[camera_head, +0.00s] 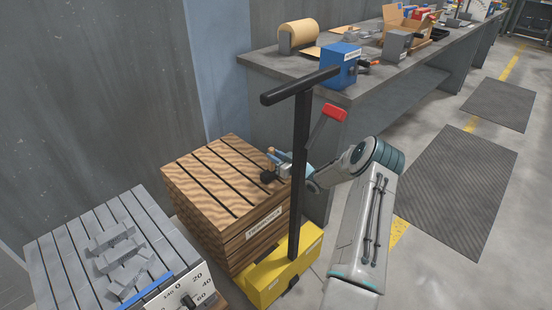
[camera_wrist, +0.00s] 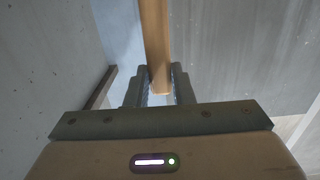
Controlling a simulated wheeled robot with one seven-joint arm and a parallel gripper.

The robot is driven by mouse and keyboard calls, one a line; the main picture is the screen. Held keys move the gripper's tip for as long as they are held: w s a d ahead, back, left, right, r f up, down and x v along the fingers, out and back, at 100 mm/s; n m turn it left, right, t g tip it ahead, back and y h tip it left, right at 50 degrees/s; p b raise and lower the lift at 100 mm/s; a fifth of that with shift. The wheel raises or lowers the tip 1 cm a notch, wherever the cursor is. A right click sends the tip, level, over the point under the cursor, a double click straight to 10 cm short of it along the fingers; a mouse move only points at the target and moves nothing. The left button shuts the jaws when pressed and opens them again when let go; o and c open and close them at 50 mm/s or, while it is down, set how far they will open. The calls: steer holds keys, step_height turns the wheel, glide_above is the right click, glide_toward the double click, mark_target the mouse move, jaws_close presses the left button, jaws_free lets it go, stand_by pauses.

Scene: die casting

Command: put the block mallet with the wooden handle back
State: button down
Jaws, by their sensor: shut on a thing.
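My gripper (camera_wrist: 160,88) is shut on the wooden handle (camera_wrist: 155,40) of the block mallet. In the wrist view the handle's end sits between the fingers and the rest runs up out of the frame. In the head view my gripper (camera_head: 278,163) is over the right edge of the wooden stack, just left of a black post, with a small tan piece at its tip. The mallet's head cannot be made out with certainty. A red block (camera_head: 333,112) on a slanted stem shows right of the post; I cannot tell whether it joins what I hold.
The black T-shaped post (camera_head: 301,175) on a yellow base (camera_head: 265,278) stands close to my arm. The slatted wooden stack (camera_head: 205,185) and a grey slotted table (camera_head: 65,255) with metal pieces are left. A long workbench (camera_head: 275,62) carries a paper roll (camera_head: 297,37) and blue box (camera_head: 340,65).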

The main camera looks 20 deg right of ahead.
steer(key=shift+f, duration=0.15)
steer(key=c, duration=1.3)
jaws_free()
steer(key=shift+o, duration=0.2)
steer(key=p+v, duration=0.1)
steer(key=v, duration=1.1)
steer(key=shift+p, duration=0.35)
